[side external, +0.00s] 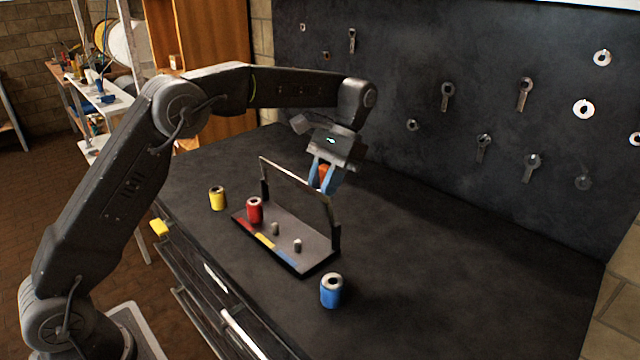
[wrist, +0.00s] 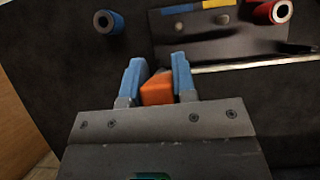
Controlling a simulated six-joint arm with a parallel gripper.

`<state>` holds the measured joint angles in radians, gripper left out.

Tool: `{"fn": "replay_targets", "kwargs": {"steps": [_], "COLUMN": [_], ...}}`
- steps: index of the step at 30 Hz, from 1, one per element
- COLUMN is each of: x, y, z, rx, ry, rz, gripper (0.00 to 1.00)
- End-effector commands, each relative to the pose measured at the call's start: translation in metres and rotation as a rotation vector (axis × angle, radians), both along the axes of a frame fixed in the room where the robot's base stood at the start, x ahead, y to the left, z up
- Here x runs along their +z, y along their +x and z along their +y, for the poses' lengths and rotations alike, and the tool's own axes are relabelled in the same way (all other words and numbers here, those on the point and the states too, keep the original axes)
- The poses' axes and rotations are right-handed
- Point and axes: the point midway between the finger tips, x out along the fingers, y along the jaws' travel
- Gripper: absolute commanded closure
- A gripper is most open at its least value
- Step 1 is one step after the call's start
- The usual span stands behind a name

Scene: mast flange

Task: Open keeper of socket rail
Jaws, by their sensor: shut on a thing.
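The socket rail (side external: 308,262) is a dark base with red, yellow and blue marks, and it also shows in the wrist view (wrist: 215,50). Its keeper is a thin pale bar (side external: 290,173) on side arms hinged at two dark posts, standing raised above the rail. My gripper (side external: 325,178) has blue fingers and is shut on the keeper's orange handle (wrist: 157,90), near the bar's right end. A red socket (side external: 254,210) stands on the rail at the red mark. Two pegs (side external: 275,229) (side external: 297,246) are bare.
A yellow socket (side external: 218,198) stands on the bench left of the rail. A blue socket (side external: 331,290) stands to the right, in front. Wrenches and rings hang on the dark back panel (side external: 400,60). The bench's right side (side external: 450,270) is clear.

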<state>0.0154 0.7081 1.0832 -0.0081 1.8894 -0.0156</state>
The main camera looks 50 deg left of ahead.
Motion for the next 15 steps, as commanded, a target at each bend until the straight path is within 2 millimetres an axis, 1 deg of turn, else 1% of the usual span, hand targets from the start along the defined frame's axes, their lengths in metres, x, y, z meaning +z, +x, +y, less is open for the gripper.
{"fn": "replay_targets", "kwargs": {"steps": [14, 15], "x": [0.0, 0.0], "y": [0.0019, 0.0019], "z": [0.0002, 0.0001], "rx": [0.001, 0.0], "ry": [0.001, 0.0], "rz": [0.016, 0.016], "gripper": [1.0, 0.73]}}
